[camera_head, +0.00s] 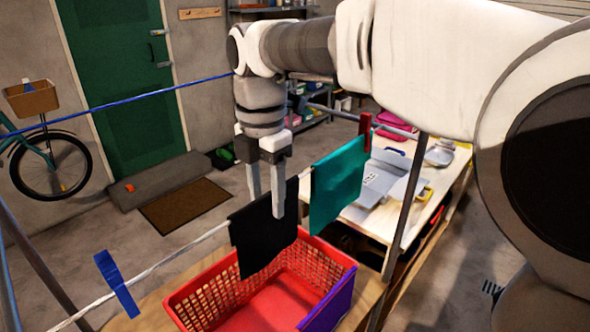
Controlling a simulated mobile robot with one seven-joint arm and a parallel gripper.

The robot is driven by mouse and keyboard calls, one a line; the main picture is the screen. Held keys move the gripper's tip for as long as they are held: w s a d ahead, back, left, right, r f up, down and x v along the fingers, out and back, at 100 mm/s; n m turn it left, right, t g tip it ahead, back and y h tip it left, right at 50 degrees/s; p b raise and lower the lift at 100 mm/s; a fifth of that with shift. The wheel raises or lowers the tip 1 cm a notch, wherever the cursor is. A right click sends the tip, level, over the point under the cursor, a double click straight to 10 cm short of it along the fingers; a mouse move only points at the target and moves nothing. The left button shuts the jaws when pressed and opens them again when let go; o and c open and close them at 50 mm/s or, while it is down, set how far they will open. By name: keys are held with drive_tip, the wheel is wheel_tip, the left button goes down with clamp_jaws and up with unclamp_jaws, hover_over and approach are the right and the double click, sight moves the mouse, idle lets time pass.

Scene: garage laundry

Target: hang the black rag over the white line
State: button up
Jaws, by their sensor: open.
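The black rag (262,240) hangs over the white line (200,240), draped with its front half facing me, above the red basket. My gripper (266,206) points down at the rag's top edge, with one finger on each side of the line. The fingers stand apart; the near one overlaps the rag in the picture. I cannot tell whether either finger touches the cloth. The rag's back half is mostly hidden.
A blue line (150,95) runs behind. The red basket (190,301) stands below on the wooden table.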

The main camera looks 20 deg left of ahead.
wheel_tip(320, 180, up, 17)
drive_tip(key=p, duration=0.3)
drive_tip(key=shift+r, duration=0.2)
drive_tip(key=s+d+f+m+t, duration=0.1)
drive_tip(key=d+f+m+t, duration=0.15)
drive_tip(key=d+m, duration=0.6)
drive_tip(key=s+d+f+m+t, duration=0.1)
drive_tip(key=s+d+f+m, duration=0.15)
drive_tip(key=d+m, duration=0.65)
drive_tip(key=s+d+f+m+t, duration=0.2)
drive_tip(key=s+d+f+m, duration=0.6)
drive_tip(key=d+f+m, duration=0.4)
drive_tip(key=shift+d+f+m, duration=0.35)
drive_tip(key=shift+f+m, duration=0.05)
drive_tip(key=shift+m, duration=0.15)
drive_tip(key=shift+w+a, duration=0.1)
drive_tip(key=shift+a, duration=0.1)
